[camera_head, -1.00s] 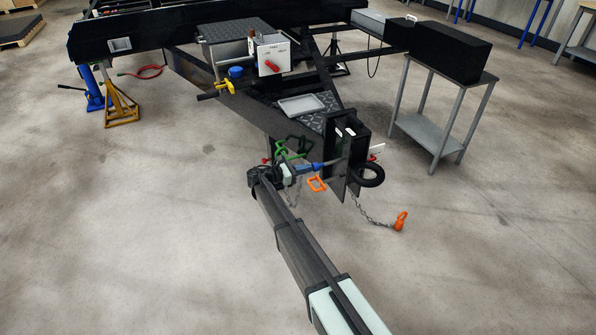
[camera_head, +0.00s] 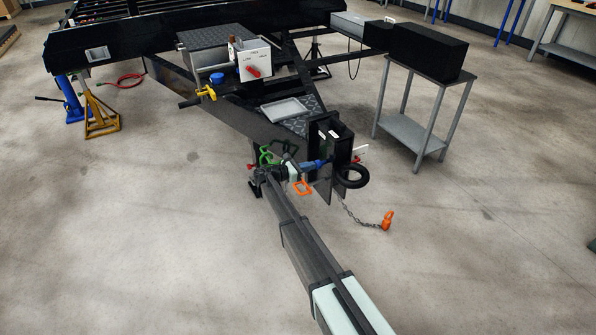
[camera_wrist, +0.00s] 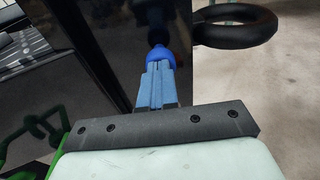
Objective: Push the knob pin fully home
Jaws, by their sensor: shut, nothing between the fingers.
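The knob pin has a bright blue knob (camera_wrist: 160,55) on a dark stem, seen at the top middle of the wrist view. It points into the black upright bracket (camera_head: 323,172) of the trailer. My gripper (camera_wrist: 157,70) is shut and empty. Its pale blue fingers lie in line with the knob, tips at its near face; they seem to touch, but I cannot be sure. In the head view the blue knob (camera_head: 319,163) shows small, close to the bracket's left side. The bracket hides how deep the pin sits.
A black ring (camera_head: 352,177) stands right of the bracket; it also shows in the wrist view (camera_wrist: 236,27). A green handle (camera_head: 266,155) and an orange handle (camera_head: 302,187) are near my wrist. A chain with an orange hook (camera_head: 387,220) hangs at right. The near floor is open.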

